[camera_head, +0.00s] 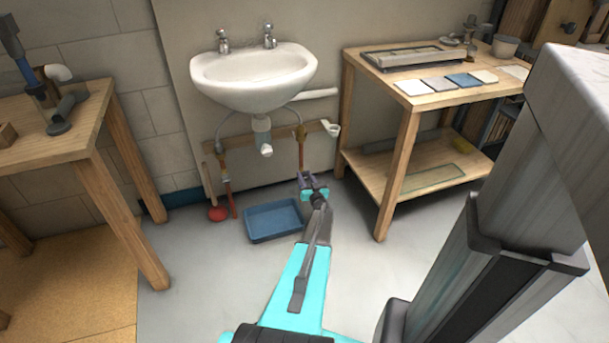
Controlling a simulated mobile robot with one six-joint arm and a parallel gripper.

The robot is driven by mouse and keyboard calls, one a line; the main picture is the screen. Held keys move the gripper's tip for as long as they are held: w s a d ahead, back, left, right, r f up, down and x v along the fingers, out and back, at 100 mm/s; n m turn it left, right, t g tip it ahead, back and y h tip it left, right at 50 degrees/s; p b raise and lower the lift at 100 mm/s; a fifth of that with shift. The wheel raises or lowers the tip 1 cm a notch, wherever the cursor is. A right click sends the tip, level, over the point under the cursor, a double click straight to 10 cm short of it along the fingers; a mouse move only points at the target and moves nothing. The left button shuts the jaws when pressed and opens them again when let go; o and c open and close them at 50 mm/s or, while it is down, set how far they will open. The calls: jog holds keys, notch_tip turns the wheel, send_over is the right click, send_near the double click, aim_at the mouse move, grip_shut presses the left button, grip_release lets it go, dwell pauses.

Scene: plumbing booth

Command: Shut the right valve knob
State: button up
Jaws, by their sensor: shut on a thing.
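The right copper pipe (301,152) comes down under the white sink (254,76). My gripper (305,180) is at its lower end, where the right valve knob sits. The gripper is shut on that knob and hides most or all of it, so I cannot tell how far the knob is turned. My arm reaches up to it from the bottom of the view. The left valve has a red round knob (217,213) low by the left copper pipe (225,172), apart from my gripper.
A blue tray (249,238) lies on the floor just left of my gripper. A wooden workbench (85,130) stands at left. A wooden shelf table (410,110) with tiles and a lower shelf stands close at right. The floor in front of the tray is clear.

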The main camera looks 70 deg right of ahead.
jog(key=shift+s+d+m+p, duration=0.15)
jog(key=shift+m+p, duration=0.2)
jog(key=shift+m, duration=0.15)
jog(key=o, duration=1.1)
jog(key=shift+c, duration=0.2)
jog(key=p+v, duration=0.2)
jog(key=v, duration=1.2)
jog(key=shift+w, duration=0.2)
